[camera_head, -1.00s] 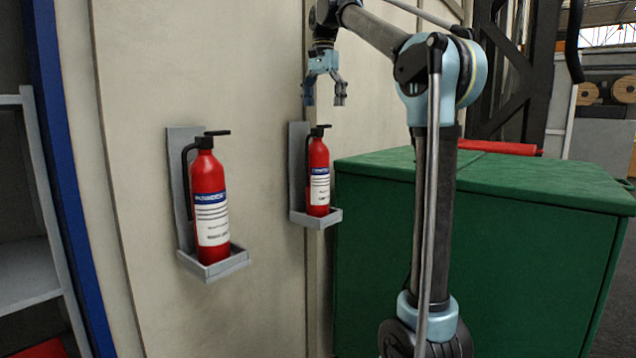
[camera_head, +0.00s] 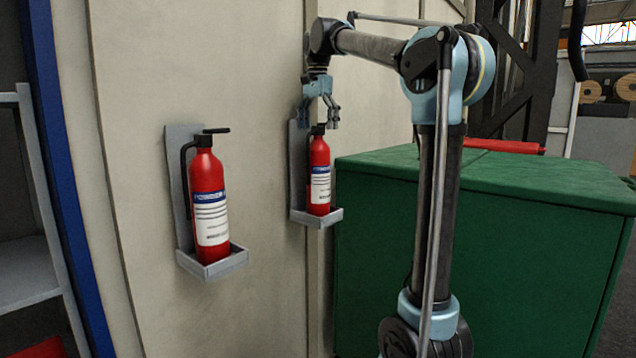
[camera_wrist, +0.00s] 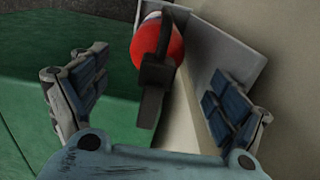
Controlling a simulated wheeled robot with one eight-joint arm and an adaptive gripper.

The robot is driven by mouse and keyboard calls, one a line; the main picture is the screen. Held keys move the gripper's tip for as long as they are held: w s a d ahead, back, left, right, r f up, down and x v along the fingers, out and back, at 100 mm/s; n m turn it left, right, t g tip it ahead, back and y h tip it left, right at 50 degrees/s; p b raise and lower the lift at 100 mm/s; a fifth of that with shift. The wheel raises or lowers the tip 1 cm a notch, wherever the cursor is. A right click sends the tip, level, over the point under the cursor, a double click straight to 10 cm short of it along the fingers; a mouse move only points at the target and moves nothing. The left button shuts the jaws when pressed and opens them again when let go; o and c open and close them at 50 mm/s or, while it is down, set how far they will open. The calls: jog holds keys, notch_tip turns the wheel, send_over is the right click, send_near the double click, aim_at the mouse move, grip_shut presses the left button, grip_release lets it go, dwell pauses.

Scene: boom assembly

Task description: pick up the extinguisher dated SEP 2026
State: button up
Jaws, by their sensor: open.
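Two red extinguishers with white and blue labels stand upright in grey wall brackets. The left extinguisher (camera_head: 209,200) is nearer; the right extinguisher (camera_head: 319,177) is farther, beside the green cabinet. The label print is too small to read, so I cannot tell which bears SEP 2026. My gripper (camera_head: 318,122) is open, pointing down at the top of the right extinguisher. In the wrist view the red body (camera_wrist: 157,45) and black handle (camera_wrist: 153,85) show between the spread fingers of my gripper (camera_wrist: 155,88). I cannot tell whether a finger touches it.
The right bracket (camera_head: 333,217) has a back plate close behind the extinguisher, against the beige wall (camera_head: 270,270). A green cabinet (camera_head: 480,260) stands close on the right, with a red object (camera_head: 503,146) on top. The left bracket (camera_head: 222,265) is apart from my arm.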

aim_at(318, 147)
jog(key=shift+s+d+f, duration=0.1)
jog(key=shift+f, duration=1.8)
jog(key=shift+s+d+f, duration=0.1)
jog(key=shift+f, duration=1.8)
jog(key=shift+a, duration=0.1)
grip_shut()
jog(key=shift+r, duration=0.1)
